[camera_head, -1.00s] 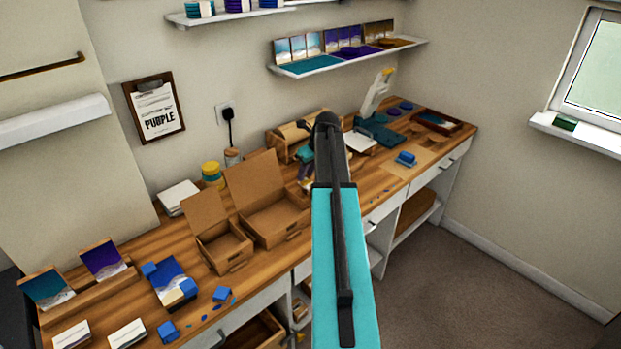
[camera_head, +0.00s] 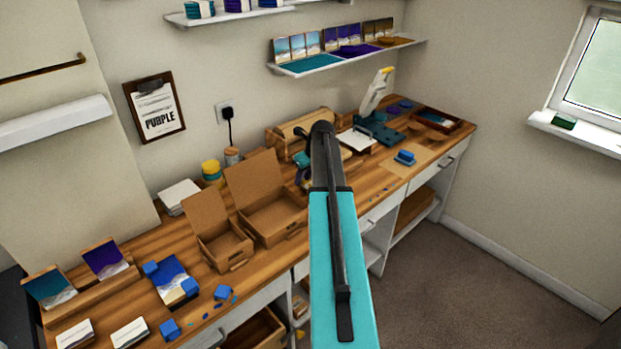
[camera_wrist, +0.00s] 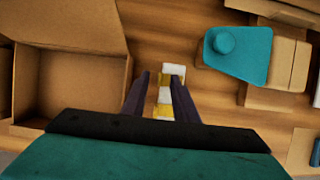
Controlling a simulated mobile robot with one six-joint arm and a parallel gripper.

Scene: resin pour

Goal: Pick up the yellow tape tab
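In the wrist view, a small strip with yellow and white bands (camera_wrist: 165,81) lies over the wooden bench, between and just beyond my finger ends. It looks like the yellow tape tab. My gripper (camera_wrist: 160,88) has its two dark fingers apart, one on each side of the strip. A gap shows at the left finger; the right finger overlaps the strip's edge, and I cannot tell whether it touches. The strip's near end is hidden by the gripper body. In the head view, my arm hides the strip and most of the gripper.
An open cardboard box (camera_wrist: 70,85) stands close left of my gripper. A teal piece with a round knob (camera_wrist: 237,58) is close on the right. On the bench are cardboard boxes (camera_head: 272,222), a wooden rack (camera_head: 283,138) and several blue blocks (camera_head: 223,292).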

